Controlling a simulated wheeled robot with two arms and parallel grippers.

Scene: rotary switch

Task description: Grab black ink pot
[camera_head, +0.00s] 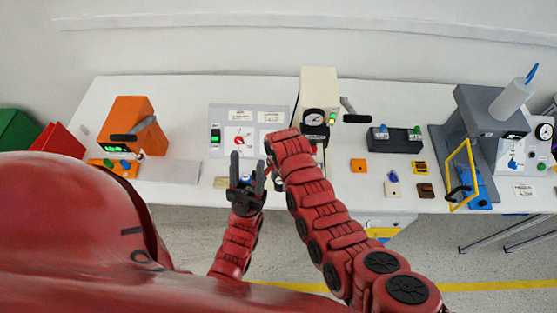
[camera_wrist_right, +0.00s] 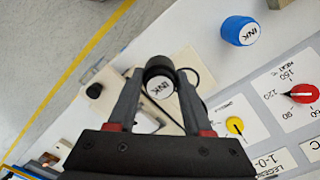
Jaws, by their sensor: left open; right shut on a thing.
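The black ink pot (camera_wrist_right: 160,75), with a white INK label on its lid, is between the two fingers of my right gripper (camera_wrist_right: 160,84) in the right wrist view. The right gripper is shut on it. In the head view my right arm hides most of this gripper and the pot. My left gripper (camera_head: 248,158) is open in the head view, with its fingers apart, over the front of the white table. A blue ink pot (camera_wrist_right: 240,30) stands apart from the right gripper in the right wrist view.
The white table (camera_head: 180,90) carries an orange device (camera_head: 132,122), a panel with a red knob (camera_head: 240,141), a gauge machine (camera_head: 318,88) and a grey press (camera_head: 480,115). The wrist view shows a red knob (camera_wrist_right: 301,93) and a yellow knob (camera_wrist_right: 235,126) beside the gripper.

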